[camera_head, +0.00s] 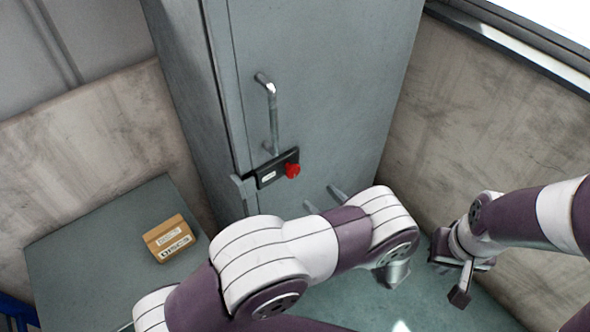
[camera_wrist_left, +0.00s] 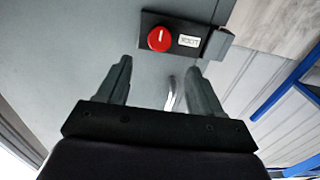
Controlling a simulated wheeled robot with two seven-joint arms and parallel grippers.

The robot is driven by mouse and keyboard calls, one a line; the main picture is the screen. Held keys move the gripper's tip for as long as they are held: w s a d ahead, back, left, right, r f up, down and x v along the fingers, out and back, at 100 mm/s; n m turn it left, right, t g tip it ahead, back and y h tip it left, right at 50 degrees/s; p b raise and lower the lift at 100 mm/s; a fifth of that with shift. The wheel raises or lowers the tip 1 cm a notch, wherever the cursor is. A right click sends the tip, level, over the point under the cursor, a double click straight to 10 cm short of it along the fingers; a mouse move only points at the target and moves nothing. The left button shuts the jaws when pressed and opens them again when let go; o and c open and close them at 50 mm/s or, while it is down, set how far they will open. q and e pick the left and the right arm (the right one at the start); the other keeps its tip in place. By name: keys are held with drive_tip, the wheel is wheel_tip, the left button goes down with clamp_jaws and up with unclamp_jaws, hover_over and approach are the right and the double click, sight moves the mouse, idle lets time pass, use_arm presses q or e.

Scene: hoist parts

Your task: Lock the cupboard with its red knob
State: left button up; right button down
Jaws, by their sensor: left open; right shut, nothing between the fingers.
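The tall grey cupboard (camera_head: 320,80) stands in the middle with its door against the frame. Its black lock plate (camera_head: 268,174) carries the red knob (camera_head: 292,170) and a white label. In the left wrist view the round red knob (camera_wrist_left: 159,39) shows a white mark, beyond the fingertips. My left gripper (camera_head: 323,197) is open and empty, below the knob in the head view and apart from it; its body is hidden behind my arm. Its fingers (camera_wrist_left: 160,75) also show in the wrist view. My right gripper (camera_head: 459,294) is shut and empty, low at the right.
A door handle (camera_head: 272,115) stands out above the lock plate. A grey-green table (camera_head: 75,235) at the left bears a small brown box (camera_head: 168,238). Concrete walls stand on both sides. A blue frame (camera_wrist_left: 292,85) shows at the right of the wrist view.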

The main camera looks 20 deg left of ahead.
sight(295, 172)
use_arm(q)
drive_tip(key=p+x, duration=0.3)
drive_tip(key=x, duration=0.6)
drive_tip(key=shift+w+a+r, duration=0.15)
drive_tip(key=shift+w+a, duration=0.1)
drive_tip(key=shift+w+a+p, duration=0.25)
drive_tip(key=shift+a+p, duration=0.05)
drive_tip(key=c, duration=1)
